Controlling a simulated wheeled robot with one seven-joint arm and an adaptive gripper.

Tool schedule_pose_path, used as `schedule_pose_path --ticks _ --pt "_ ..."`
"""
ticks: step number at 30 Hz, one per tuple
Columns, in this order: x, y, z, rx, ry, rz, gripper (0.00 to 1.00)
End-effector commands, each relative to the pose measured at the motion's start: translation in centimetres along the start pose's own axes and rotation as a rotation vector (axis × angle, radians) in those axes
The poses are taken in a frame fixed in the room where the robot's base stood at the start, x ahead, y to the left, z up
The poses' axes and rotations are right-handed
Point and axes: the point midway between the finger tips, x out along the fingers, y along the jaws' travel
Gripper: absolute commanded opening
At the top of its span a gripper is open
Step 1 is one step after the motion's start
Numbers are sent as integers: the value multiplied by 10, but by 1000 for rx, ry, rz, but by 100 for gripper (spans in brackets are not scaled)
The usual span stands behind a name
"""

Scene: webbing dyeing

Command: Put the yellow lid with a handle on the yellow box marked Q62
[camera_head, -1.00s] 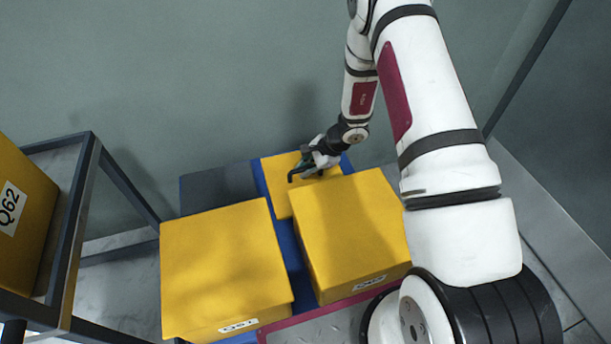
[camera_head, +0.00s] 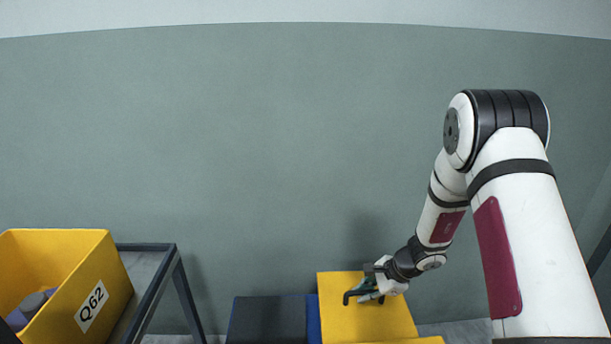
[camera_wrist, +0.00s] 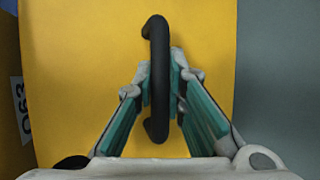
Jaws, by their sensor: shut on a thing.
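The yellow lid (camera_head: 350,318) is flat, with a black bar handle (camera_wrist: 156,115). It lies at the lower middle of the head view and fills much of the wrist view. My gripper (camera_head: 368,291) is over the lid, its two teal-padded fingers shut on the handle from both sides. I cannot tell whether the lid is lifted off what is under it. The yellow box marked Q62 (camera_head: 112,278) stands at the far left of the head view. Its top is open and dark bluish-grey things show inside. My gripper is well to its right.
The Q62 box is on a dark metal-framed stand (camera_head: 160,295). A dark grey block (camera_head: 262,320) and a blue surface (camera_head: 313,318) lie between the stand and the lid. In the wrist view, a yellow box with a Q63 label (camera_wrist: 20,108) is at left. The grey-green wall rises behind.

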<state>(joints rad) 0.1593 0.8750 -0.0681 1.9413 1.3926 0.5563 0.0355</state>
Motion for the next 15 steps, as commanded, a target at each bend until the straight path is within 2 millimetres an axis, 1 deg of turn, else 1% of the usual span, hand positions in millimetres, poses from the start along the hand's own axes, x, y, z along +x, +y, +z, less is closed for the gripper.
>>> schedule_pose_path --ticks 1,6,9,15 --pt "-15 -6 7 -4 0 -4 0" --pt "-54 -18 26 -6 0 -5 0" --pt "-72 -24 35 -4 0 -4 0" --pt "-102 -34 50 -4 1 -3 0"
